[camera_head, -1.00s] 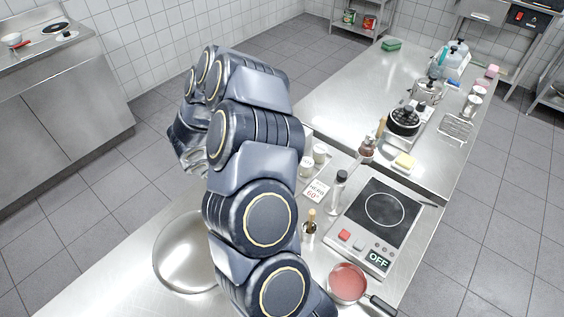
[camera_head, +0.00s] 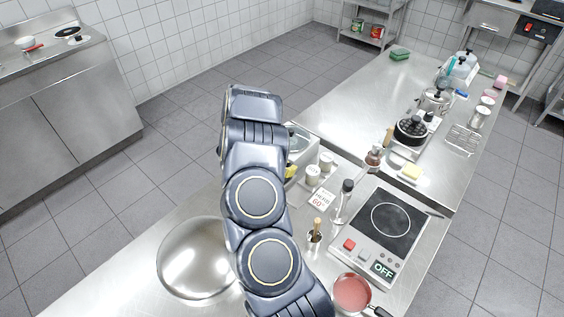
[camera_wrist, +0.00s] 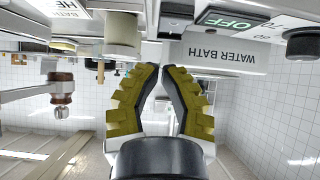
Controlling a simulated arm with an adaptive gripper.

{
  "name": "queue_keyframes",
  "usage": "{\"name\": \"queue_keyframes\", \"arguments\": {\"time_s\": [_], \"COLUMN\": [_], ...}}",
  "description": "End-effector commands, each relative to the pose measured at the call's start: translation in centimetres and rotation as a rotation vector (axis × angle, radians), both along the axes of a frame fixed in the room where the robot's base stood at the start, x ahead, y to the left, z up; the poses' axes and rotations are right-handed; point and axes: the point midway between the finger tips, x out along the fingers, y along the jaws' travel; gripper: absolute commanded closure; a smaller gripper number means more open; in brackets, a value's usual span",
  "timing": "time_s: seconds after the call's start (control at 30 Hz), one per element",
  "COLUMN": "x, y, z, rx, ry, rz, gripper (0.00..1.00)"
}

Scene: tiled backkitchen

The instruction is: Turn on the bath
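The water bath (camera_wrist: 270,62) shows upside down in the wrist view, with a "WATER BATH" label on its front. Its small display (camera_wrist: 231,22) reads OFF in green. A dark round knob (camera_wrist: 302,42) sits on the front, right of the display in that view. In the head view, a steel box with a lid (camera_head: 302,143), apparently the bath, is partly hidden behind my arm. My gripper (camera_wrist: 162,68) has yellow ribbed fingers, nearly together at the tips, with nothing seen between them. It points toward the bath's front, apparently not touching. In the head view, only a bit of yellow finger (camera_head: 291,172) shows.
A hotplate (camera_head: 390,220) with its own OFF display, a red pan (camera_head: 351,292), a pepper mill (camera_head: 342,201), jars (camera_head: 313,175) and a "60°" card (camera_head: 321,200) crowd the counter's right. A round sink bowl (camera_head: 195,258) lies left of my arm.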

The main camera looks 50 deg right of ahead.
Motion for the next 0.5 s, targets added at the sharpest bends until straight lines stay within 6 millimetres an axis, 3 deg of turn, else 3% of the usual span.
{"name": "queue_keyframes", "arguments": {"time_s": [0.2, 0.5], "x": [0.0, 0.0], "y": [-0.2, -0.2], "z": [-1.6, -1.8], "rx": [0.002, 0.001], "ry": [0.000, -0.001], "rz": [0.000, -0.001], "gripper": [1.00, 1.00]}}
